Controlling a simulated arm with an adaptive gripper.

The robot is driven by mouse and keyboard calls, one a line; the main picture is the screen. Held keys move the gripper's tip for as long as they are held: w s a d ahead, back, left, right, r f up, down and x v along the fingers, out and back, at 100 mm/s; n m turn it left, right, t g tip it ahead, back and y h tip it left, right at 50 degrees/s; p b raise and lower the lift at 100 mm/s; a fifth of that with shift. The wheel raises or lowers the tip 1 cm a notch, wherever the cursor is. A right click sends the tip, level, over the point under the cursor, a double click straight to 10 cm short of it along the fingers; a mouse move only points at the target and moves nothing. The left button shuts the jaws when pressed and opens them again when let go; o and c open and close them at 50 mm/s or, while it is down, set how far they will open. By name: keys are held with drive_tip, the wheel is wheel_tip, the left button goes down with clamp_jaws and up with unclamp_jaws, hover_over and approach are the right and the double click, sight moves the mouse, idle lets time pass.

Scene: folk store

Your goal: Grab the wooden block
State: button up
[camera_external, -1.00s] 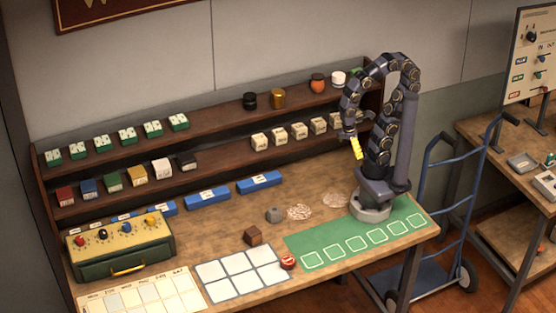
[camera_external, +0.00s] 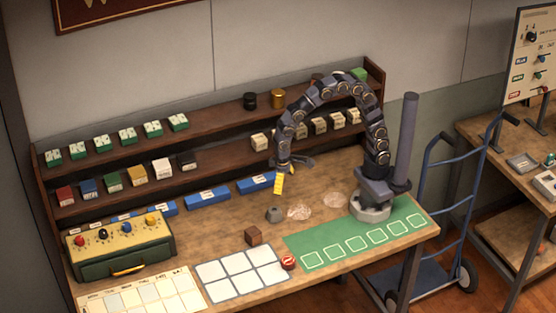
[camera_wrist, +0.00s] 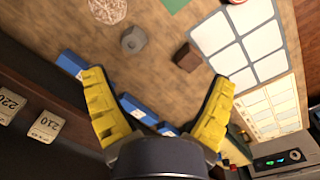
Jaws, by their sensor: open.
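The wooden block (camera_external: 253,235) is a small dark brown cube on the workbench, just behind the white six-cell grid. It also shows in the wrist view (camera_wrist: 187,57), ahead of the fingers and apart from them. My gripper (camera_external: 279,183) is raised above the back of the bench, behind and to the right of the block. In the wrist view its two yellow fingers (camera_wrist: 165,105) are spread wide with nothing between them.
A grey stone-like piece (camera_external: 274,214) lies near the block. A red round item (camera_external: 288,262) sits beside the white grid (camera_external: 240,272). Blue bins (camera_external: 208,197) line the shelf foot. A yellow-topped control box (camera_external: 120,243) stands left. The green mat (camera_external: 340,250) lies right.

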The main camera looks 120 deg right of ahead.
drive_tip(key=w+f+m, duration=0.3)
drive_tip(key=w+f, duration=0.3)
drive_tip(key=m, duration=0.3)
approach(253, 237)
drive_tip(key=shift+t, duration=0.4)
drive_tip(key=d+f, duration=0.1)
drive_tip(key=s+d+f, duration=0.1)
drive_tip(key=f, duration=0.1)
drive_tip(key=d+f, duration=0.1)
drive_tip(key=f, duration=0.1)
drive_tip(key=shift+s, duration=0.3)
drive_tip(key=f, duration=0.8)
drive_tip(key=shift+s+a, duration=0.1)
drive_tip(key=shift+a, duration=0.1)
drive_tip(key=c, duration=1.2)
